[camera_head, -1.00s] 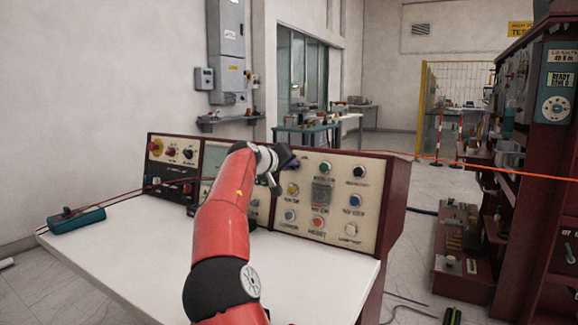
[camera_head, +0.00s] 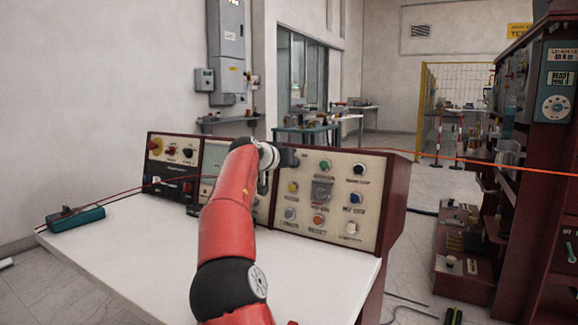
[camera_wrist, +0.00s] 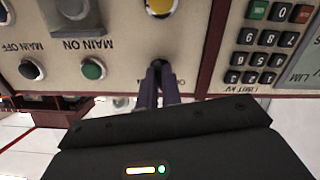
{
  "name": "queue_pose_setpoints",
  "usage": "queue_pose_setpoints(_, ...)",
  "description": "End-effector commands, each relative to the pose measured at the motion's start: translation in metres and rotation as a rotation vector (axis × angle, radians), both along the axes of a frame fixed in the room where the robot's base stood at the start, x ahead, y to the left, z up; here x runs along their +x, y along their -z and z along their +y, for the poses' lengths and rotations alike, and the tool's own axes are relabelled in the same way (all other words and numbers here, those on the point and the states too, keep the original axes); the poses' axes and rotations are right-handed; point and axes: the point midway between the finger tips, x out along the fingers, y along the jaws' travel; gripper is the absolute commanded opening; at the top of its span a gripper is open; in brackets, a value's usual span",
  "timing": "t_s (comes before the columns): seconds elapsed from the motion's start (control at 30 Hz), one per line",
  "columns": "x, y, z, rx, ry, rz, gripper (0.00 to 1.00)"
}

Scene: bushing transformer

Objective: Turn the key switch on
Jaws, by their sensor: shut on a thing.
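The key switch (camera_wrist: 157,65) is a small dark knob on the beige control panel, seen upside down in the wrist view. My gripper (camera_wrist: 159,75) is shut on it, with both dark fingertips close together at the panel face. The fingers hide most of the switch, so its turned position cannot be told. In the head view my gripper (camera_head: 291,158) is at the upper left of the panel (camera_head: 335,215) and hides the switch.
A yellow button (camera_wrist: 160,6), a green button (camera_wrist: 92,69) and a keypad (camera_wrist: 262,55) lie around the switch. A white desktop (camera_head: 130,250) spreads before the panel. A teal box (camera_head: 76,219) with red leads lies at its left.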

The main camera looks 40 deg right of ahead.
Motion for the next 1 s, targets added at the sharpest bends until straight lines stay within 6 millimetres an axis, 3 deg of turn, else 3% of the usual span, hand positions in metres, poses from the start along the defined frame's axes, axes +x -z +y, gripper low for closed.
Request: queue_pose_setpoints(1.0, -0.0002, 0.0023, -0.0001, 0.334, 0.211, -0.803, 0.0)
